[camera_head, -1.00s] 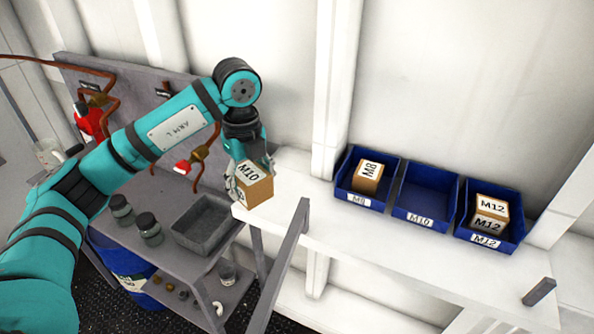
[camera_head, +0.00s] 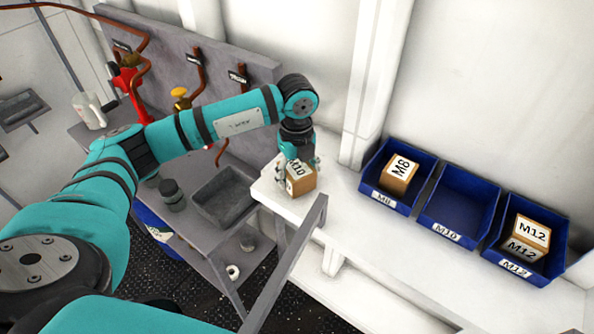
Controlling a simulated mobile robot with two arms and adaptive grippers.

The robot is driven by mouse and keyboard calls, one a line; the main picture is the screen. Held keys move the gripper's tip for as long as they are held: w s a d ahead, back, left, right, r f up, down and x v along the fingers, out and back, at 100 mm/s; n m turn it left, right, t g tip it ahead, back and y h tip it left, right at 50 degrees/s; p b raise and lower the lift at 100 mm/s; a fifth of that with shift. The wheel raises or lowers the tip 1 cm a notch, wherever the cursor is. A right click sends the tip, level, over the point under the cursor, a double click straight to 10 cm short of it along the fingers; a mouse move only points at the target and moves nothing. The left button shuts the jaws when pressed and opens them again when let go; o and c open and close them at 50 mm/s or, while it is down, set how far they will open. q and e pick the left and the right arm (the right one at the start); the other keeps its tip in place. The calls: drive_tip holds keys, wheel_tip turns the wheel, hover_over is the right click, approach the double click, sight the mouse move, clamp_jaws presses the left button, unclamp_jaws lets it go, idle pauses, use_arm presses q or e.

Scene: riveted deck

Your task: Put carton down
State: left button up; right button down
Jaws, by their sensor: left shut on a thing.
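The carton marked M10 (camera_head: 301,183) is a small brown box with a white label, at the left end of the white shelf (camera_head: 335,222). My left gripper (camera_head: 298,172) points down and is shut on it from above. I cannot tell whether the carton's underside touches the shelf. The blue M10 bin (camera_head: 458,212) is empty. The M8 bin (camera_head: 384,199) holds an M8 carton (camera_head: 400,174). The M12 bin (camera_head: 513,265) holds M12 cartons (camera_head: 528,238). My right gripper is not in view.
A grey workbench with a grey tray (camera_head: 226,200) and a dark-lidded jar (camera_head: 172,195) stands left of the shelf. A grey rail (camera_head: 290,262) slants up in front of the shelf. The shelf between the carton and the M8 bin is clear.

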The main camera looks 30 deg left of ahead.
sight(296, 167)
use_arm(q)
drive_tip(key=shift+f, duration=0.35)
drive_tip(key=o, duration=1.1)
drive_tip(key=shift+f, duration=0.15)
drive_tip(key=o, duration=0.4)
drive_tip(key=shift+c, duration=0.2)
drive_tip(key=shift+r, duration=0.25)
drive_tip(key=shift+r+b, duration=0.4)
wheel_tip(296, 167, up, 10)
drive_tip(key=b, duration=0.3)
drive_tip(key=shift+f, duration=0.2)
drive_tip(key=shift+r+b, duration=0.3)
drive_tip(key=shift+r, duration=0.45)
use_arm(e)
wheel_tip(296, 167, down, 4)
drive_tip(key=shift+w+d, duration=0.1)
